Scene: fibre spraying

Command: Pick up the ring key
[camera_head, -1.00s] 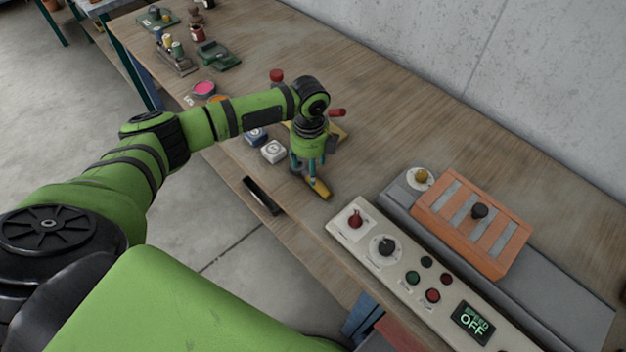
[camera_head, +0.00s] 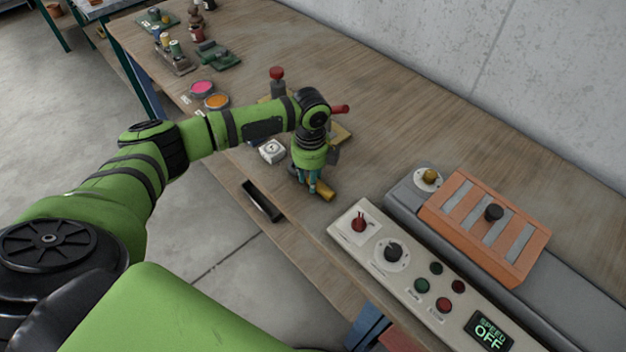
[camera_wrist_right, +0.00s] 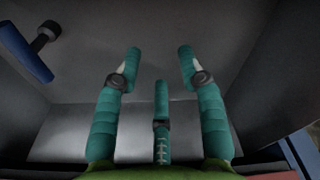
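The ring key (camera_head: 327,195), a tool with a yellow handle and a dark far part, lies on the wooden bench near its front edge. I take it for the ring key; its ring end is mostly hidden by my gripper. My left gripper (camera_head: 313,190) points down over the tool, its teal fingers drawn together around the middle of it. The tool looks still at bench height. My right gripper (camera_wrist_right: 160,75) shows in the right wrist view with its three fingers spread and nothing between them.
A white block (camera_head: 272,151) and a red-topped device (camera_head: 277,80) stand near the left arm. A control panel (camera_head: 400,262) reading OFF and an orange slotted cover (camera_head: 485,228) are at the right. A black handle (camera_head: 261,201) sits on the bench front.

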